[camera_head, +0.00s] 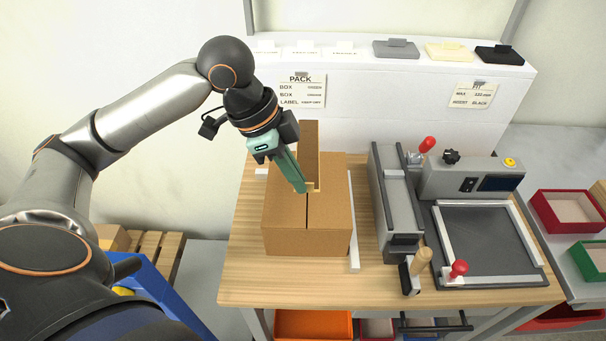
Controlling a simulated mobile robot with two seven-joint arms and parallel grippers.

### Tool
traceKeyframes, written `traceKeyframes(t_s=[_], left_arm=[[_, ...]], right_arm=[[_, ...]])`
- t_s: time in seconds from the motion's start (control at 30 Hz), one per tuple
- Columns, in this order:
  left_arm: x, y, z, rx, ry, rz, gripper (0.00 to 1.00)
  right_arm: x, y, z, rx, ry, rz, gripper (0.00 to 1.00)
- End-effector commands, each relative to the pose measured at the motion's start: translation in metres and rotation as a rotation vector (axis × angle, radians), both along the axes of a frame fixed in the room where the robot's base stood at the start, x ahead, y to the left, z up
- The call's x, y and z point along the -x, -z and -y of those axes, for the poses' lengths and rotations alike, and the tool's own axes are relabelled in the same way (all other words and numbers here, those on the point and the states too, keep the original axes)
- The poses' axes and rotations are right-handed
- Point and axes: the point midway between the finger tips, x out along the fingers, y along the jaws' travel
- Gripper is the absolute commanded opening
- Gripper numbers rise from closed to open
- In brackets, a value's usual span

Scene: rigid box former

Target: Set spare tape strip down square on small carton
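The small carton (282,228) is a closed brown box on the wooden bench, with a seam running front to back across its top. A narrow brown strip (310,142), which I take for the tape strip, rises over the carton's top and past its back edge. The green fingers reach down from the upper left and look closed on that end. The strip looks tilted up, not flat; whether its near end touches the carton is unclear. My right gripper is out of view.
A grey sealing device (399,205) with a wooden handle stands right of the carton. A machine with a dark plate (487,245) and red knobs is farther right. White rails (353,225) flank the carton. A white shelf (370,95) stands behind. The bench's front left is clear.

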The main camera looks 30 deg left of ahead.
Motion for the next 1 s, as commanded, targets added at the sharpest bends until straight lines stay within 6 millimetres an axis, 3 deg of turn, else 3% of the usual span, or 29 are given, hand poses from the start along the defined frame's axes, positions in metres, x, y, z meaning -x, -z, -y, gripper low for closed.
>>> traceKeyframes(t_s=[0.27,0.5,0.8,1.0], left_arm=[[0.001,0.025,0.0,-0.001,-0.001,-0.005,0.0],[0.0,0.056,0.0,0.0,0.001,0.002,0.0],[0.0,0.076,0.0,0.0,0.001,0.002,0.0],[0.0,0.081,0.0,0.0,0.0,-0.001,0.0]], right_arm=[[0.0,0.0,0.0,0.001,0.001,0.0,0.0],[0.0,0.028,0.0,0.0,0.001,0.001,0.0],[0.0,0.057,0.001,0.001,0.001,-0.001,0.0],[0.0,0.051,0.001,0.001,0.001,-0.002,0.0]])
